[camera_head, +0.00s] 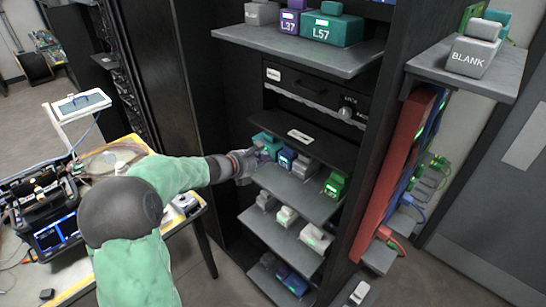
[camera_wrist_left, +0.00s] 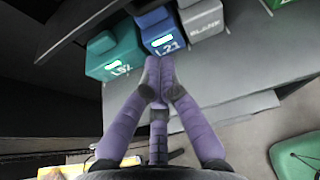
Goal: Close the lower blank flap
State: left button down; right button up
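A dark flap-like panel (camera_head: 325,146) with a small white label juts out from the black rack, below a front marked LOCK. I cannot read the label, so I cannot tell if it is the lower blank flap. My left gripper (camera_head: 245,162) is at the left end of the shelf below that panel. In the left wrist view its purple fingertips (camera_wrist_left: 159,77) are together with nothing visible between them. They are in front of a blue block marked L21 (camera_wrist_left: 163,36), and I cannot tell if they touch it. My right gripper is not in view.
Beside the blue block are a teal block (camera_wrist_left: 118,62) and a grey BLANK block (camera_wrist_left: 203,22). A green block (camera_head: 335,186) stands at the shelf's right end. Lower shelves (camera_head: 285,243) hold more blocks. A cluttered table (camera_head: 190,217) is at left. Another BLANK block (camera_head: 472,57) sits upper right.

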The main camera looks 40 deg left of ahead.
aim_at(289, 147)
pick_arm(q)
jog(key=x, duration=0.9)
jog(key=shift+d+f+b, duration=0.1)
jog(key=shift+b, duration=0.2)
notch_tip(289, 147, up, 3)
jog(key=shift+w+r+p, duration=0.15)
jog(key=shift+r+p, duration=0.05)
jog(key=shift+p, duration=0.45)
jog(key=shift+r, duration=0.35)
jog(key=shift+r+p, duration=0.3)
jog(key=shift+p, duration=0.6)
